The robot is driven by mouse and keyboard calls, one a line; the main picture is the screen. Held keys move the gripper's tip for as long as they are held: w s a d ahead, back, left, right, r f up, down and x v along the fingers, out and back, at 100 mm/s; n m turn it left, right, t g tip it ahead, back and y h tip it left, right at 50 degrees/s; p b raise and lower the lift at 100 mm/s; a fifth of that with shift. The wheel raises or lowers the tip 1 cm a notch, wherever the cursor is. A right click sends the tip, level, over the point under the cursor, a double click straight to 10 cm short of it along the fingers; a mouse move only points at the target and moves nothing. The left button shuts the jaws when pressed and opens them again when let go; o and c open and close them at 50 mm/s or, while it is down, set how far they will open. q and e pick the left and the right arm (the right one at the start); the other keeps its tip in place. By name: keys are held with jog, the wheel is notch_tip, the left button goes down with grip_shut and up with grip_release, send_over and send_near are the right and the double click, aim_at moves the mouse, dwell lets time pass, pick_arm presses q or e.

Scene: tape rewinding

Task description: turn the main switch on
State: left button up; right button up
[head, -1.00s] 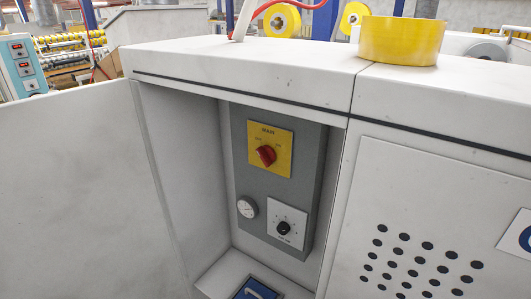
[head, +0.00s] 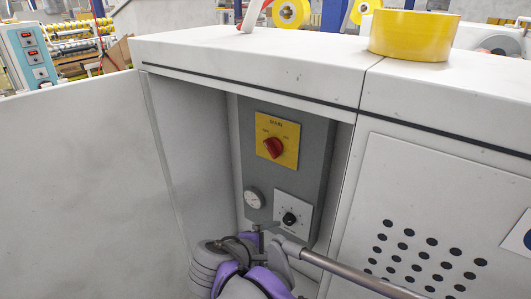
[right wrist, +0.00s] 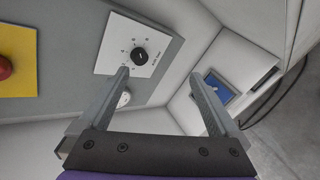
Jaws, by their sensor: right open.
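The main switch is a red rotary knob (head: 273,147) on a yellow plate (head: 277,136) marked MAIN, high on a grey panel inside the open cabinet. The knob sits tilted on its plate; its exact setting is too small to read. My right gripper (head: 268,231) is below the switch, in front of the panel's lower part. In the right wrist view my right gripper (right wrist: 160,76) is open, with nothing between its fingers. There the red knob (right wrist: 4,68) shows only at the left edge, well apart from the fingers. My left gripper is not in view.
The dial (right wrist: 139,54) is near the left finger in the wrist view. Cabinet walls enclose the panel.

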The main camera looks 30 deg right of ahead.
jog(key=w+a+r+n+t+h, duration=0.15)
jog(key=w+r+h, duration=0.35)
jog(key=r, duration=0.5)
jog(key=n+t+h, duration=0.1)
jog(key=n+h, duration=0.1)
send_near(269, 150)
jog(key=p+x, duration=0.1)
jog(key=x, duration=0.7)
jog(key=shift+d, duration=0.2)
jog(key=c, duration=1.4)
jog(key=shift+o, duration=0.2)
